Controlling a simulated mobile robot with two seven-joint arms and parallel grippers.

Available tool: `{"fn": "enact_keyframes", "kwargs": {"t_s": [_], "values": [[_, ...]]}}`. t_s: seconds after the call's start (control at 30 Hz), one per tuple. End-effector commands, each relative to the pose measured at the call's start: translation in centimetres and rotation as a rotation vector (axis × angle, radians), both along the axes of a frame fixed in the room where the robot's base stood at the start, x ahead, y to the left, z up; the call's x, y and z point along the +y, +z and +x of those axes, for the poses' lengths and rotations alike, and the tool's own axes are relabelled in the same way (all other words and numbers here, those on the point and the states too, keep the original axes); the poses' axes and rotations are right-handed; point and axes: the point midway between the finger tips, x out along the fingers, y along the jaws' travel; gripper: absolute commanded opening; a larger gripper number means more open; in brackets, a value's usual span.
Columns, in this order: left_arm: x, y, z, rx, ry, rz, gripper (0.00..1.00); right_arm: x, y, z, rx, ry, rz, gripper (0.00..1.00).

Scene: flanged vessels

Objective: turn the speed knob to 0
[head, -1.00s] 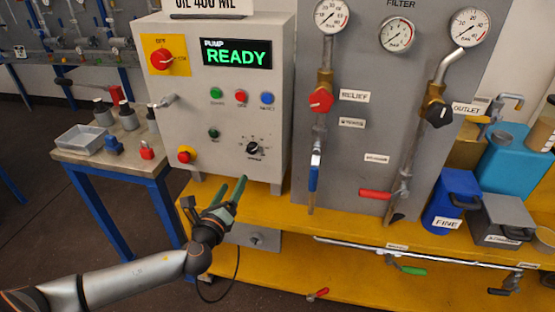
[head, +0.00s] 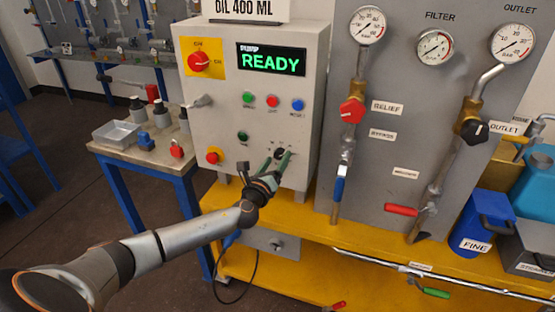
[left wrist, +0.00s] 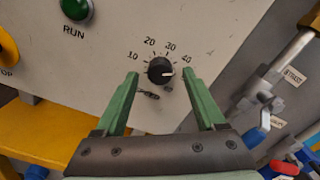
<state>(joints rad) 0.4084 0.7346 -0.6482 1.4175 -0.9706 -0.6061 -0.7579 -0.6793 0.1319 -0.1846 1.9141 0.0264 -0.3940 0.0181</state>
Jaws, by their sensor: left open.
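The speed knob (left wrist: 159,70) is a small black dial on the pale control panel, with marks 10, 20, 30 and 40 around its upper side. Its white pointer line aims right, just below the 40. In the left wrist view my left gripper (left wrist: 160,78) is open, its green fingers on either side of the knob's lower part and apart from it. In the head view the left gripper (head: 281,156) is in front of the knob and partly hides it. Some lettering under the knob is unreadable. My right gripper does not show.
The green RUN button (left wrist: 76,9) is up and left of the knob. A red emergency button (head: 214,156) sits at the panel's lower left. The READY display (head: 271,61) is above. Pipes with a blue-handled valve (head: 340,184) stand to the right.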

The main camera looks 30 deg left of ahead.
Motion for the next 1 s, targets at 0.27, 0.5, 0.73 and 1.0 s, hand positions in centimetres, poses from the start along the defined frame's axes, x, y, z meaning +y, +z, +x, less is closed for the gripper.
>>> {"fn": "enact_keyframes", "kwargs": {"t_s": [0.27, 0.5, 0.73, 1.0], "values": [[0.29, 0.02, 1.22, 0.0, 0.0, -0.001, 0.72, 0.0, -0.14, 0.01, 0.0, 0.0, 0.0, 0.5], [0.3, 0.02, 1.19, 0.0, 0.0, -0.001, 0.68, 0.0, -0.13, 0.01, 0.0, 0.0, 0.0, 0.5], [0.31, 0.02, 1.18, 0.0, 0.0, -0.001, 0.42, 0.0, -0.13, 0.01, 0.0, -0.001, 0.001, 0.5], [0.31, 0.01, 1.17, 0.0, 0.001, -0.001, 0.12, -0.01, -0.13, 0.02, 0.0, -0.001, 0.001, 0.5]]}}
